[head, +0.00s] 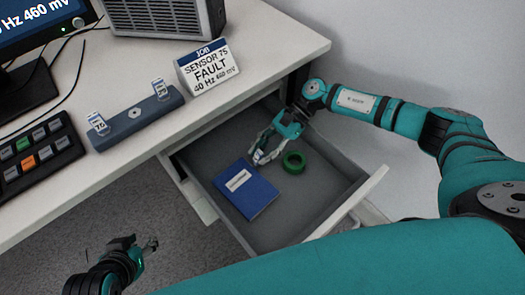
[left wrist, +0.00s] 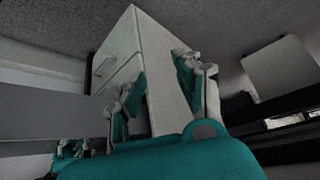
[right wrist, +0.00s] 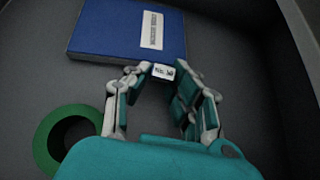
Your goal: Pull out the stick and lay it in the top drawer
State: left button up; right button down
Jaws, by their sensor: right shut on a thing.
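My right gripper (head: 262,157) reaches down into the open top drawer (head: 345,190). In the right wrist view its fingertips (right wrist: 164,78) are closed around a small piece with a white label (right wrist: 164,72), which I take to be the stick. Most of the stick is hidden, and I cannot tell whether it touches the drawer floor. A dark blue-grey holder (head: 135,115) on the desk carries two small upright labelled pieces at its ends. My left gripper (head: 148,245) is open and empty, low beside the desk; its spread fingers show in the left wrist view (left wrist: 165,85).
In the drawer, a blue book (head: 246,190) lies left of my right gripper and a green tape ring (head: 293,162) lies right of it. The drawer's front area is bare. A fault sign (head: 207,68), a button box (head: 38,155) and a monitor (head: 40,25) stand on the desk.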

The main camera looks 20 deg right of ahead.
pick_arm(q)
jog(key=shift+w+d+r+t, duration=0.2)
jog(key=shift+w+t, duration=0.1)
jog(key=shift+w, duration=0.1)
jog(key=shift+w+d+r+t, duration=0.1)
jog(key=shift+w+r+t, duration=0.05)
jog(key=shift+w+t, duration=0.2)
pick_arm(e)
jog(key=shift+f, duration=0.1)
dwell(0.4)
jog(key=c, duration=1.1)
grip_release()
pick_arm(q)
jog(key=shift+w, duration=0.1)
pick_arm(e)
jog(key=shift+d, duration=0.1)
jog(key=shift+w+d, duration=0.1)
jog(key=shift+d, duration=0.05)
jog(key=shift+b+v, duration=0.4)
jog(key=shift+v, duration=1.9)
pick_arm(q)
jog(key=w, duration=0.1)
jog(key=w+r+t, duration=0.1)
jog(key=w+d+r+t, duration=0.1)
jog(key=shift+w+d+r+h, duration=0.1)
jog(key=shift+w+r+h, duration=0.2)
jog(key=shift+h, duration=0.1)
